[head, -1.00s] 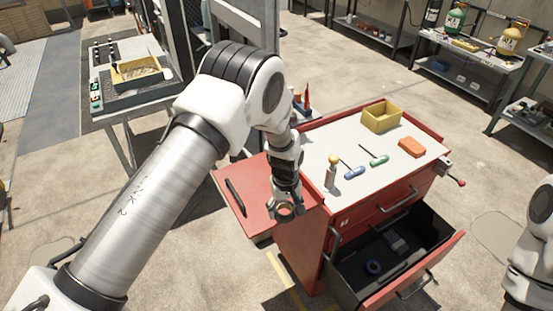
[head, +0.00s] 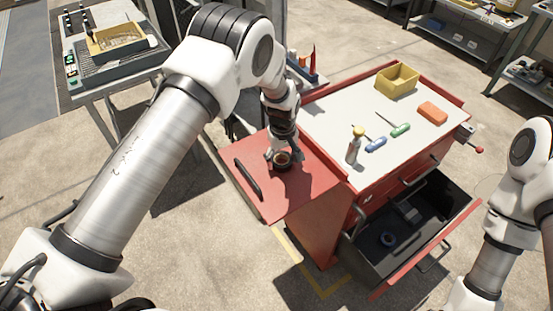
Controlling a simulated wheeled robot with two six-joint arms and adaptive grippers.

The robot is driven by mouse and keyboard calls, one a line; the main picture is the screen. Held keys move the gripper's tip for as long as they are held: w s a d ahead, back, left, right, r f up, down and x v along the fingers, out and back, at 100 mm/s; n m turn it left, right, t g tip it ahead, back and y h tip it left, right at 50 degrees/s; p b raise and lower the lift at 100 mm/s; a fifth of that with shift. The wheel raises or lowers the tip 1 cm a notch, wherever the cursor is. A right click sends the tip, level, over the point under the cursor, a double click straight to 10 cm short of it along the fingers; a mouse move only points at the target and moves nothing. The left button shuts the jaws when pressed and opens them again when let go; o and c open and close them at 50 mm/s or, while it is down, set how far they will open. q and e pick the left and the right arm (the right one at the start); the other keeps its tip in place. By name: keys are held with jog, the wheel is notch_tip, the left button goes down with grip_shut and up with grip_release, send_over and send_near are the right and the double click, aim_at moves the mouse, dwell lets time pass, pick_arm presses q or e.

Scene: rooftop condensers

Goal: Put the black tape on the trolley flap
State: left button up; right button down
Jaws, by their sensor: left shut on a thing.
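The black tape (head: 282,166) is a dark roll with a brownish inner ring. My left gripper (head: 283,157) points down and is shut on it. The red trolley flap (head: 285,197) sticks out from the left side of the trolley and has a black handle (head: 247,178). The tape is over the flap's upper right part, right of the handle. I cannot tell whether it touches the flap. My right arm shows at the right edge, but its gripper is out of view.
The trolley top (head: 352,104) holds a yellow bin (head: 397,82), an orange block (head: 432,113), a small bottle (head: 355,146) and blue and green screwdrivers. The flap's lower part is clear.

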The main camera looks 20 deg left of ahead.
aim_at(281, 158)
pick_arm(q)
jog(key=shift+w+a, duration=0.1)
jog(key=shift+a, duration=0.2)
jog(key=shift+w+a+f, duration=0.15)
jog(key=shift+w+f, duration=0.1)
jog(key=shift+f, duration=0.05)
jog(key=o, duration=1.1)
jog(key=shift+w+f, duration=0.15)
jog(key=shift+w, duration=0.05)
jog(key=shift+c, duration=0.2)
jog(key=shift+o, duration=0.4)
jog(key=shift+s+d+r, duration=0.1)
jog(key=shift+d+r, duration=0.1)
jog(key=shift+d, duration=0.1)
jog(key=shift+s+r, duration=0.15)
jog(key=shift+a, duration=0.15)
notch_tip(281, 158, up, 12)
jog(key=b, duration=0.3)
pick_arm(e)
jog(key=f, duration=0.1)
jog(key=w+f, duration=0.1)
jog(key=f, duration=0.1)
jog(key=shift+a+f, duration=0.15)
